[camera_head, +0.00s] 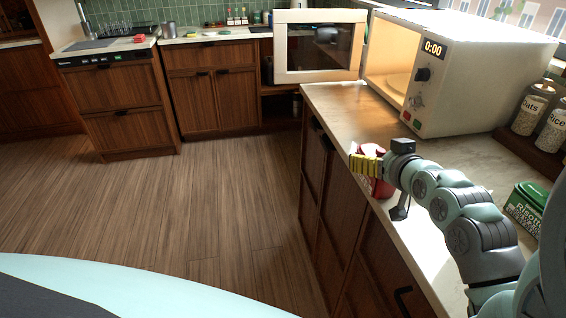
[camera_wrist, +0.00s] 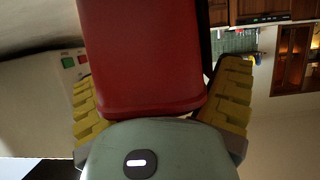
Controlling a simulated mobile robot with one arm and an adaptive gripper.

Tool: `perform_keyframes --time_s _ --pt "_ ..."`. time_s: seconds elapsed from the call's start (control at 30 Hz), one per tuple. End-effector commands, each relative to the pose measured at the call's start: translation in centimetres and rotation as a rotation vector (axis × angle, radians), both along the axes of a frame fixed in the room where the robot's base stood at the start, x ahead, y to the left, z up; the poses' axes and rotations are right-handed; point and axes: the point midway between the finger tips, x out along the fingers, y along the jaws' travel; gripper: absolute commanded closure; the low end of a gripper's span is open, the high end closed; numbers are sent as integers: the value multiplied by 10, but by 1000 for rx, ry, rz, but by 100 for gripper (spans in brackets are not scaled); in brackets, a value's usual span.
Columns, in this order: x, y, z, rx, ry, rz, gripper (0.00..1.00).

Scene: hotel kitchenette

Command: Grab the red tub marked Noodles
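The red tub (camera_wrist: 145,55) fills the upper middle of the wrist view, very close to the camera. No lettering shows on the side I see. My gripper (camera_wrist: 160,100) has its yellow ribbed fingers on either side of the tub. The fingers spread outward, with a narrow gap on the right; contact on the left is unclear. In the head view, my gripper (camera_head: 366,166) is at the counter's left edge, and the red tub (camera_head: 383,188) is partly hidden behind it. Whether the tub rests on the counter is hidden.
A white microwave (camera_head: 465,75) stands on the counter (camera_head: 335,100), its door (camera_head: 318,50) swung open to the left. A green Risotto box (camera_head: 525,208) is beside my arm. Glass jars (camera_head: 532,108) stand at the right. The wood floor (camera_head: 170,210) is clear.

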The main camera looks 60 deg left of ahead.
Motion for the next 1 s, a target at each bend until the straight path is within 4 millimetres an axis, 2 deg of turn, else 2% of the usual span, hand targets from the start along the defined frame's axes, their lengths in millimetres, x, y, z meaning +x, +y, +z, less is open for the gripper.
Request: perform_keyframes --time_s 0.07,0.7,1.0 --pt "-1 0 0 0 0 2 20" --pt "0 0 0 1 0 -1 84" --pt "1 0 2 2 0 -1 84"
